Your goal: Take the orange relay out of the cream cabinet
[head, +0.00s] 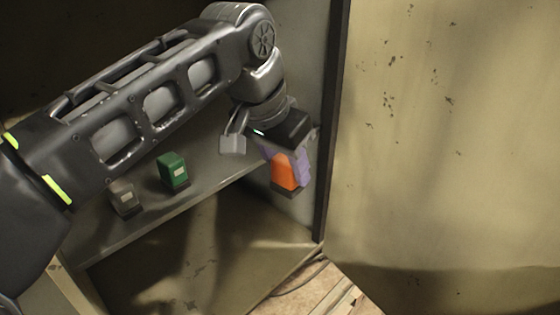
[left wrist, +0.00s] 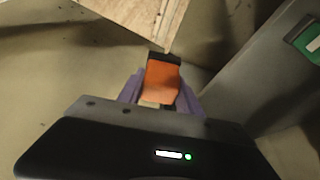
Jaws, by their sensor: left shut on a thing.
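The orange relay (head: 285,172) is in my left gripper (head: 284,163), with a purple finger on either side of it. It hangs at the right end of the cabinet's shelf, near the right door edge, and looks clear of the shelf. In the left wrist view the relay (left wrist: 162,80) sits between the purple fingers of the left gripper (left wrist: 160,98), and its dark end points away from me. The cream cabinet (head: 420,130) stands open, with its inside behind my left arm. My right gripper is in neither view.
A green relay (head: 173,171) and a grey relay (head: 124,198) stand on the cabinet shelf (head: 205,192) to the left. A grey padlock-like piece (head: 232,143) shows beside my left wrist. A wooden surface (head: 325,292) and a dark cable lie below.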

